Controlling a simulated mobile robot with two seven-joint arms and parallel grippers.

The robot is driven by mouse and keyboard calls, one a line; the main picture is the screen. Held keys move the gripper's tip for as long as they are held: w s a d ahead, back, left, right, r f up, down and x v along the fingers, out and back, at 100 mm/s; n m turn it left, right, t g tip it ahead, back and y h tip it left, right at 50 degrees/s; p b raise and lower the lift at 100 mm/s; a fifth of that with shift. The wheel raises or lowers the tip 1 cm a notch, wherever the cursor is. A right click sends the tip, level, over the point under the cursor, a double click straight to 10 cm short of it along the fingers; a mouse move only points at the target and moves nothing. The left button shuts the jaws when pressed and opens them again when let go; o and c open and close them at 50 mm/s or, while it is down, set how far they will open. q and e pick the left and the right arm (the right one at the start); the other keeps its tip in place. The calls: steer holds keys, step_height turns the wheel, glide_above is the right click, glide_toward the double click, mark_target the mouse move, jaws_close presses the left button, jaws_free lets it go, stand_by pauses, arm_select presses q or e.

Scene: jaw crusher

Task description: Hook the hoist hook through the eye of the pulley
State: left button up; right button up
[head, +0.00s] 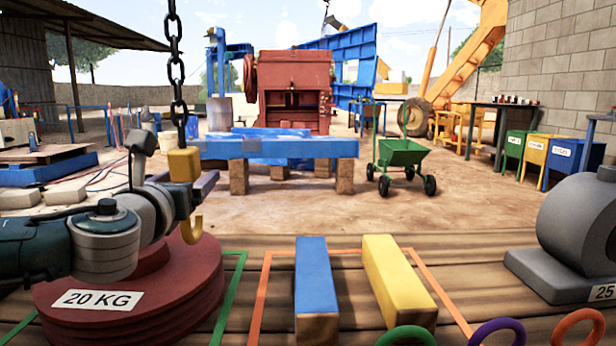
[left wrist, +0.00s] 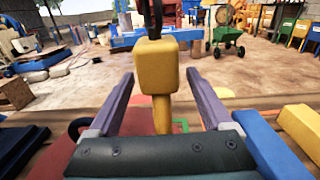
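The hoist hook hangs from a dark chain (head: 176,70); it has a yellow block (head: 184,164) and a yellow hook (head: 192,231) below. My left gripper (head: 197,183) is at the hook. In the left wrist view, its two purple fingers (left wrist: 159,80) are spread apart, with the yellow block (left wrist: 156,68) and its shank in line between them. A gap shows on both sides. A red grooved round body labelled 20 KG (head: 130,290), seemingly the pulley, lies below my left arm. My arm hides part of its top, and I cannot make out its eye clearly. My right gripper is out of view.
On the wooden table (head: 240,252) lie a blue bar (head: 314,275), a yellow bar (head: 396,275) and coloured rings (head: 497,331). A grey motor-like body (head: 580,230) stands at right. Blue beams (head: 280,149) and a green cart (head: 402,156) are beyond the table.

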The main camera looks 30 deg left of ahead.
arm_select(q)
jaws_close()
stand_by(0.5)
stand_by(0.7)
